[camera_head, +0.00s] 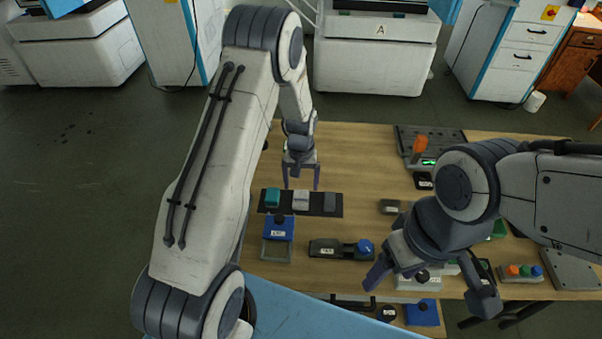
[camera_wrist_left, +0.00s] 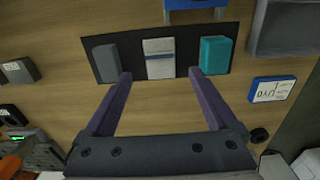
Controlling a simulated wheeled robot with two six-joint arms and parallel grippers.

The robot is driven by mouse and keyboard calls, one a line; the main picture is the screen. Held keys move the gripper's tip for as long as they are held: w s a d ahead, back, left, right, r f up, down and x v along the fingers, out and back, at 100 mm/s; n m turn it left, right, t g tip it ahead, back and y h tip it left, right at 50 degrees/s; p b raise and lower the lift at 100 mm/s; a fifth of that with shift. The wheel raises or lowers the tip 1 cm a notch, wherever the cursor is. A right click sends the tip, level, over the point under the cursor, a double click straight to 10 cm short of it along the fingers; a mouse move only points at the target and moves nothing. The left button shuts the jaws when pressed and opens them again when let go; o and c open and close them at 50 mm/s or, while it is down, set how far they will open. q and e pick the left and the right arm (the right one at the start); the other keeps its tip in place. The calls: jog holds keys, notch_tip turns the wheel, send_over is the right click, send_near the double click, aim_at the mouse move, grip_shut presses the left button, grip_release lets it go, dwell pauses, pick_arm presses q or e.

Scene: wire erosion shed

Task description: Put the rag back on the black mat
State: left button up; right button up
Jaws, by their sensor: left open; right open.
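The black mat (camera_head: 336,211) lies on the wooden table; it also shows in the left wrist view (camera_wrist_left: 134,66). A pale folded cloth with a blue stripe, which looks like the rag (camera_head: 301,200), lies in the middle of the mat, also in the left wrist view (camera_wrist_left: 158,58). A teal block (camera_head: 272,197) and a grey block (camera_head: 330,202) flank it on the mat. My right gripper (camera_head: 428,292) is open over the front right of the table.
A blue-topped box (camera_head: 279,229) stands in front of the mat. A dark fixture with a blue knob (camera_head: 365,246) is beside it. A small dark block (camera_head: 389,207) stands right of the mat. A tray of coloured pieces (camera_head: 521,273) is at the right. Bare wood lies behind the mat.

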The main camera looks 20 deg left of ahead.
aim_at(301, 197)
pick_arm(q)
jog(key=s+d+r+m, duration=0.3)
jog(key=s+d+r, duration=0.35)
jog(key=r, duration=0.25)
jog(key=s+d+r+m, duration=0.2)
jog(key=s+d+r, duration=0.3)
jog(key=d+r, duration=0.3)
jog(key=s+r+m, duration=0.2)
jog(key=s, duration=0.7)
jog(key=s+d+r+m+h, duration=0.1)
jog(key=s+r+m, duration=0.2)
jog(key=s, duration=0.5)
jog(key=shift+s+m+b, duration=0.3)
jog(key=shift+s+b, duration=0.05)
jog(key=shift+s, duration=0.05)
